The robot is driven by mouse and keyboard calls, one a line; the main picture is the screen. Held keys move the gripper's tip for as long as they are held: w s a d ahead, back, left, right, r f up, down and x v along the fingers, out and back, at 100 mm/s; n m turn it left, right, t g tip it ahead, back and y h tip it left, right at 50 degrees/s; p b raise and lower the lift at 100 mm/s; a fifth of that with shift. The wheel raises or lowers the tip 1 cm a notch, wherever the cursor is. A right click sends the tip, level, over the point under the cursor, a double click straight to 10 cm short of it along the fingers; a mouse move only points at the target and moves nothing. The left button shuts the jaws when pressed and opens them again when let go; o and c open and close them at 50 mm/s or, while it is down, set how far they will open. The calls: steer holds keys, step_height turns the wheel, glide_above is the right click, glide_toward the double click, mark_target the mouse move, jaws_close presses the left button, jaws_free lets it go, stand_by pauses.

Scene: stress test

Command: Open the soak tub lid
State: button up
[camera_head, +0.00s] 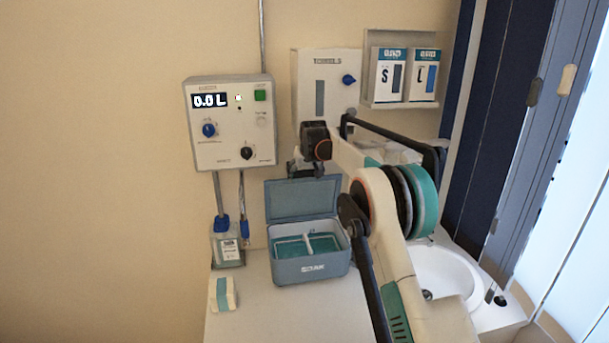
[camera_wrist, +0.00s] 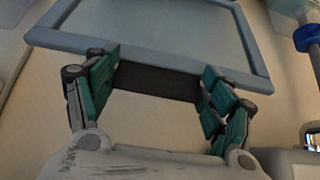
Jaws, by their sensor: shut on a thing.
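The grey-blue soak tub (camera_head: 312,271) stands on the white counter, its teal interior and white divider showing. Its lid (camera_head: 302,199) is raised, roughly upright at the back of the tub. My gripper (camera_head: 306,170) is at the lid's upper edge, partly hidden by my wrist. In the wrist view my gripper (camera_wrist: 160,78) has its teal-padded fingers on both sides of a dark bar at the edge of the lid (camera_wrist: 155,48) and is shut on it.
A wall control box (camera_head: 232,122) reads 0.0 L. A white-and-teal block (camera_head: 222,294) lies on the counter at front left. A sink (camera_head: 440,275) is at right. A dispenser (camera_head: 322,85) and a shelf with two boxes (camera_head: 404,75) hang behind.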

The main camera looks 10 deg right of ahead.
stand_by(0.3)
steer(key=o, duration=1.5)
steer(key=shift+w+f, duration=0.25)
steer(key=shift+v, duration=6.2)
